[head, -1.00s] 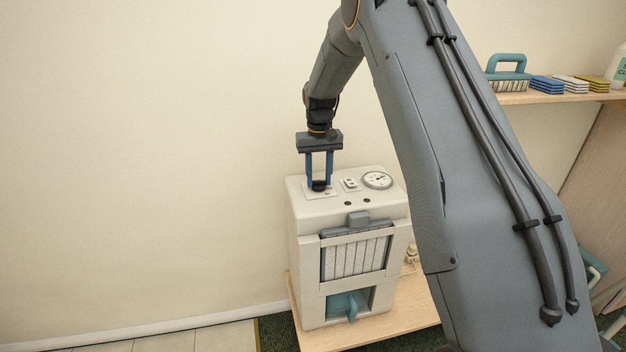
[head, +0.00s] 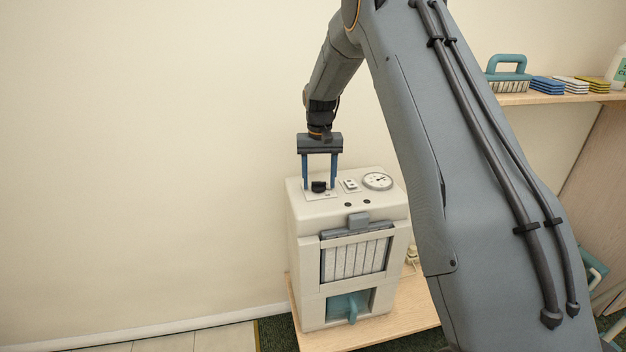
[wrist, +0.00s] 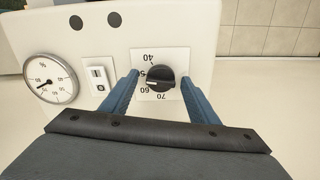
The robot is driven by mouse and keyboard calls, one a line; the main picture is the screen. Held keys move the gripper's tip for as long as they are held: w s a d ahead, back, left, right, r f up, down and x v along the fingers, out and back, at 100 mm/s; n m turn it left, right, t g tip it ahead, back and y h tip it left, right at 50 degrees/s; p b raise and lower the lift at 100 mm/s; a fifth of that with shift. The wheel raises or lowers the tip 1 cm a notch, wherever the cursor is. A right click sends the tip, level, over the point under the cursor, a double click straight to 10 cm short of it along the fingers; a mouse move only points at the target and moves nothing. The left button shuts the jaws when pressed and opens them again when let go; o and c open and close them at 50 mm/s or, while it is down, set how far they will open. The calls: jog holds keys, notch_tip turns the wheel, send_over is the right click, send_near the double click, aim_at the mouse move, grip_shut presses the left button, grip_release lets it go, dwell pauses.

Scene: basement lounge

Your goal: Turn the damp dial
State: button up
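The damp dial (head: 318,187) is a small black knob on a white plate on top of the cream dehumidifier (head: 306,240). In the wrist view the dial (wrist: 160,78) has a white pointer line and is ringed by the numbers 40, 50, 60 and 70; the line points between 50 and 60. My gripper (head: 320,185) is open above the machine's top. In the wrist view its two blue fingers (wrist: 160,85) stand on either side of the dial, with gaps between them and the knob.
A round gauge (head: 377,180) and a white rocker switch (head: 350,184) sit beside the dial. A teal tank (head: 346,304) shows in the machine's lower front. The machine stands on a wooden board (head: 400,318). A shelf (head: 545,97) with a brush and sponges is at right.

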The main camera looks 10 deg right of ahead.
aim_at(319, 182)
jog(key=shift+r, duration=0.15)
jog(key=shift+r+b, duration=0.95)
jog(key=shift+r, duration=2.9)
